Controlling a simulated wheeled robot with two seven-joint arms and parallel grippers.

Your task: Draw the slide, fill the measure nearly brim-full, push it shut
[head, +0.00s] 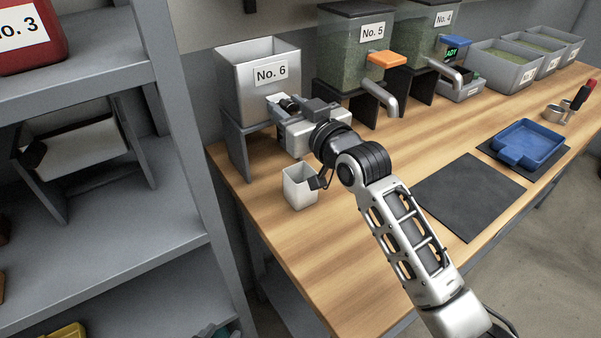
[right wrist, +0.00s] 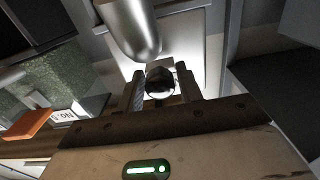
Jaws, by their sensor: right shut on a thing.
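The steel hopper marked No. 6 (head: 258,72) stands on a grey stand at the bench's left end. My right gripper (head: 285,106) is at its front, below the label. In the right wrist view the right gripper (right wrist: 165,88) is shut on a dark round knob (right wrist: 160,82), seemingly that of the slide. A metal spout (right wrist: 135,30) shows close beyond it. The slide itself is mostly hidden by the gripper in the head view. A white square cup (head: 299,187) stands upright on the bench below and in front; its contents cannot be made out. My left gripper is not in view.
Hoppers No. 5 (head: 350,55) and No. 4 (head: 428,25) stand to the right with spouts. A black mat (head: 470,195), a blue tray (head: 530,140), a small metal cup (head: 557,112) and grey bins (head: 500,67) lie further right. A grey shelf (head: 160,120) borders the left.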

